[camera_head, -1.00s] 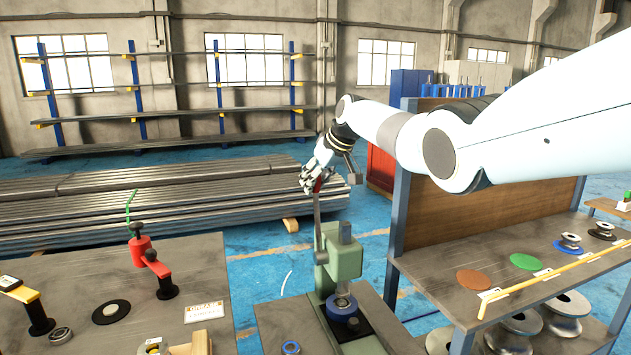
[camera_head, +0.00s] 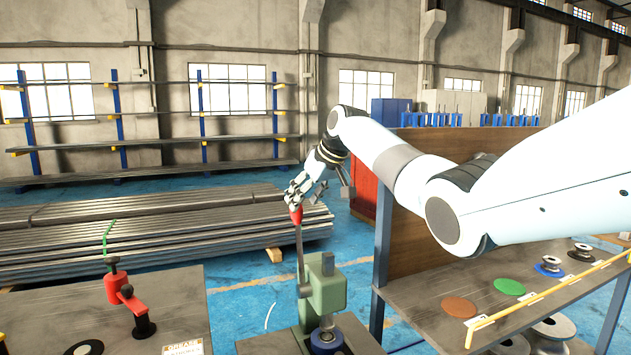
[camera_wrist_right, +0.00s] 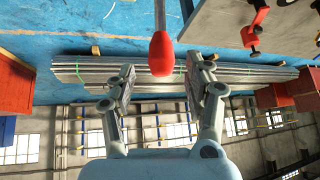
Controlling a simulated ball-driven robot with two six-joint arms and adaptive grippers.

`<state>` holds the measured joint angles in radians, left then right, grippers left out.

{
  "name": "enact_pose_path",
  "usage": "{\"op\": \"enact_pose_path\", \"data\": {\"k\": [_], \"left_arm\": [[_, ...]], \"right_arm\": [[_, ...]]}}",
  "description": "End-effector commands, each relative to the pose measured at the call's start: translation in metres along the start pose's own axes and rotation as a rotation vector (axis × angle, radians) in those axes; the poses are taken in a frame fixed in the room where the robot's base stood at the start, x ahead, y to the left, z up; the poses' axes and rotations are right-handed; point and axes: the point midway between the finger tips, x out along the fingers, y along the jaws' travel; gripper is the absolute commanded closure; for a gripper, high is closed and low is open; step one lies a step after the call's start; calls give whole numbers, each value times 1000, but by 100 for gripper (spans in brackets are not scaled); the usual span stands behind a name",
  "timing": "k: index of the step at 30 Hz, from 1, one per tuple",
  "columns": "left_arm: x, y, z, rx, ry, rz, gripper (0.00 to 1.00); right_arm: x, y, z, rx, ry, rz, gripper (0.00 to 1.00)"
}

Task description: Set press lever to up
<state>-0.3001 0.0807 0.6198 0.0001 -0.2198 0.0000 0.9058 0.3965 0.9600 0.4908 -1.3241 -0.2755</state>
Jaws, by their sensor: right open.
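The green press (camera_head: 326,286) stands on a small bench at the bottom middle of the head view. Its thin grey lever (camera_head: 299,248) points nearly straight up and ends in a red knob (camera_head: 296,215). My right gripper (camera_head: 297,200) is at the top of the lever, just above the knob. In the right wrist view the red knob (camera_wrist_right: 162,54) hangs in front of the open fingers of my right gripper (camera_wrist_right: 162,80), between their tips, with gaps on both sides. My left gripper is not in view.
A bench at left carries a red clamp-like tool (camera_head: 122,291). A wooden-backed shelf (camera_head: 425,290) with spools and coloured discs stands at right, under my right arm. Steel bars (camera_head: 150,235) lie stacked behind the press, with blue floor around.

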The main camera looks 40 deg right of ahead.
Motion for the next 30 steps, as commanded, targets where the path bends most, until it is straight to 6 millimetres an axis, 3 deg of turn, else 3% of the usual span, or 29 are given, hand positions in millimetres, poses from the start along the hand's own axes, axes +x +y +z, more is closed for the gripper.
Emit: {"op": "enact_pose_path", "data": {"k": [6,12,30], "left_arm": [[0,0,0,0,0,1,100],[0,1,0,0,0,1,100],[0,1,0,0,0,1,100]], "right_arm": [[-44,1,0,-2,0,3,48],[-63,0,0,-1,-1,1,48],[-65,-1,1,-2,-3,0,48]]}}
